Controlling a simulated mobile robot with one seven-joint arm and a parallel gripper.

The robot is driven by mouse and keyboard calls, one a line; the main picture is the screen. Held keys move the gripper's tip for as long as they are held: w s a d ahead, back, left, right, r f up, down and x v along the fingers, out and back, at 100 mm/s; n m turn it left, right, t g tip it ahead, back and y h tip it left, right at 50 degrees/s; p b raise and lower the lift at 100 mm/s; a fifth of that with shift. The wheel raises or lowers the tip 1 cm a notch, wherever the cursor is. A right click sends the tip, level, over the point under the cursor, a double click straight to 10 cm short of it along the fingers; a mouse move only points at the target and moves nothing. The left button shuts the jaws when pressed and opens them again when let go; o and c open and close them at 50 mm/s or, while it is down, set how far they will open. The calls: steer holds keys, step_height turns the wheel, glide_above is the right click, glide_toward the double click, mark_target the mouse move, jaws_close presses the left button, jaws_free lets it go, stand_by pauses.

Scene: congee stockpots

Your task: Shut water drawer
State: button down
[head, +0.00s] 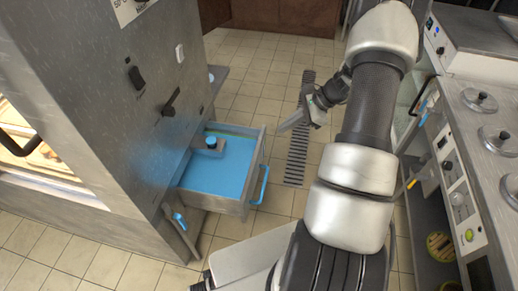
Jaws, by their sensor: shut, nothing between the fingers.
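The water drawer (219,206) is pulled out from the lower part of the steel cabinet at the left of the head view. It has grey metal walls, a bright blue inside with a small blue-capped part in it, and a blue handle (264,185) on its front. My gripper (284,128) is shut and empty. In the picture it lies above and to the right of the drawer, apart from the handle.
The steel cabinet (110,90) with dark knobs fills the left side. A counter (478,115) with lidded pots stands along the right. A floor drain grate (299,150) runs between them. Tiled floor is clear at the back and around the drawer front.

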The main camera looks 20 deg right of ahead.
steer(key=s+d+f+m+t+b, duration=0.15)
steer(key=d+f+m, duration=0.25)
steer(key=f, duration=0.9)
steer(key=b, duration=0.3)
glide_toward(257, 159)
steer(key=d+x, duration=0.1)
steer(key=x, duration=0.5)
steer(key=shift+f+y, duration=0.3)
steer(key=shift+w+a, duration=0.15)
steer(key=shift+a, duration=0.05)
